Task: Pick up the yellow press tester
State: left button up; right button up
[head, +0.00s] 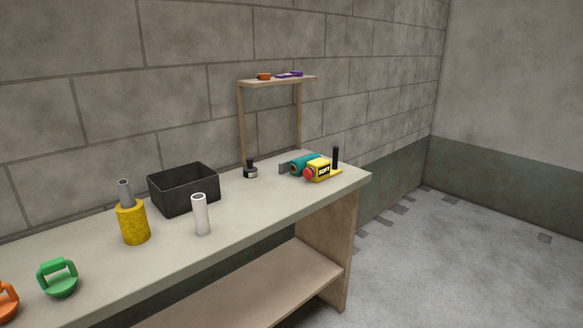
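A yellow block-shaped device (321,173) with a black lettered label and a red round end sits at the right end of the workbench; this looks like the yellow press tester, though I cannot read the label surely. A yellow plate and a black upright post (335,156) show at its right side. A teal roll (302,164) lies close behind it to the left, partly hidden by it. A yellow cylinder (133,224) with a grey rod on top stands at the left of the bench. Neither of my grippers is in view.
The bench (255,205) also holds a black open bin (184,198), a white tube (201,216), a small black-and-grey item (250,170), and green (59,278) and orange (6,303) handled pieces. A raised shelf (284,82) bears small items. Open floor lies right.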

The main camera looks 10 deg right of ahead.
aim_at(322, 169)
jog(key=i+l+u, duration=0.15)
jog(key=l, duration=0.2)
jog(key=i+l+u, duration=0.1)
jog(key=l, duration=0.25)
jog(key=i+l+u, duration=0.15)
jog(key=l, duration=0.2)
jog(key=i+l+u, duration=0.15)
jog(key=l, duration=0.25)
jog(key=i+l, duration=0.15)
jog(key=l, duration=0.3)
jog(key=i+l, duration=0.1)
jog(key=l, duration=0.35)
jog(key=i+l+u, duration=0.1)
jog(key=l, duration=0.35)
jog(key=i+l, duration=0.2)
jog(key=l, duration=0.25)
jog(key=i+l, duration=0.1)
jog(key=l, duration=0.4)
